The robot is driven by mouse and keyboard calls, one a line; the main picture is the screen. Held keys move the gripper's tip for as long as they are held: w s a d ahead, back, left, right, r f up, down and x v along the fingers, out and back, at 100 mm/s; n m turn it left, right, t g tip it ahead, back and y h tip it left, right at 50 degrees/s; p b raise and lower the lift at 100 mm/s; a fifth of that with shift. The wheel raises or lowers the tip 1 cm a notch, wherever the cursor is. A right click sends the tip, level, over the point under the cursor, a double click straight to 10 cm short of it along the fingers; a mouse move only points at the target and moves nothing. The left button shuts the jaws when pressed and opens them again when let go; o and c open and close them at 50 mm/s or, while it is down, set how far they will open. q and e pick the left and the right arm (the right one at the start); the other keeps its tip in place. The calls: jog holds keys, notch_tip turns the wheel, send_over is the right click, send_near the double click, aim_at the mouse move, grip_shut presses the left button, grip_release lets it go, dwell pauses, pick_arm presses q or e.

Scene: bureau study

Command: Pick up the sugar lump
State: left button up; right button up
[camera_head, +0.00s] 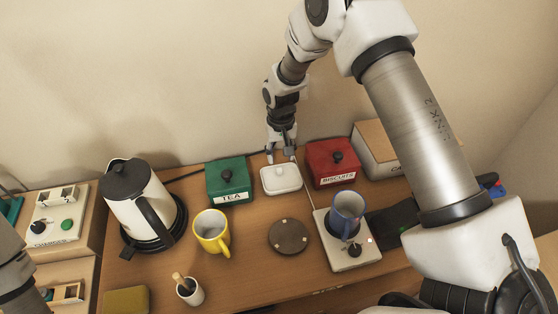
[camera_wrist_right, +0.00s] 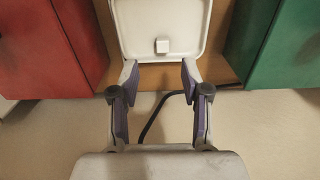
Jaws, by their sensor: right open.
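The sugar lump (camera_wrist_right: 162,45) is a small white cube on a white dish (camera_wrist_right: 178,14), near the dish's edge in the right wrist view. In the head view the white dish (camera_head: 281,187) lies on the desk between the green and red boxes; the lump is hard to make out there. My right gripper (camera_head: 281,157) is over the back edge of the dish. In the right wrist view its fingers (camera_wrist_right: 160,74) are apart, with nothing between them, and the lump lies beyond their tips. My left gripper is not in view.
A green TEA box (camera_head: 229,181) and a red BISCUITS box (camera_head: 333,164) flank the dish closely. A kettle (camera_head: 140,200) stands left. The wall is behind.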

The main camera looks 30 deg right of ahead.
aim_at(280, 168)
jog(key=shift+s+a+f+p, duration=0.5)
jog(key=shift+s+f+p, duration=0.05)
jog(key=shift+f, duration=0.05)
jog(key=f, duration=0.3)
jog(key=w+f+p, duration=0.1)
jog(key=shift+w+d+f, duration=0.1)
jog(key=shift+d+f, duration=0.25)
jog(key=shift+d, duration=0.05)
jog(key=shift+a+r, duration=0.15)
jog(key=shift+r, duration=0.05)
jog(key=shift+s+r, duration=0.1)
jog(key=shift+s, duration=0.15)
jog(key=c, duration=0.7)
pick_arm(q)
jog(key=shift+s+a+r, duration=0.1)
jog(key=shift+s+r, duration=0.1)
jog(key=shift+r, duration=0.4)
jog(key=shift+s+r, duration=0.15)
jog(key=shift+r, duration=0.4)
pick_arm(e)
jog(key=shift+w, duration=0.1)
jog(key=shift+c, duration=0.3)
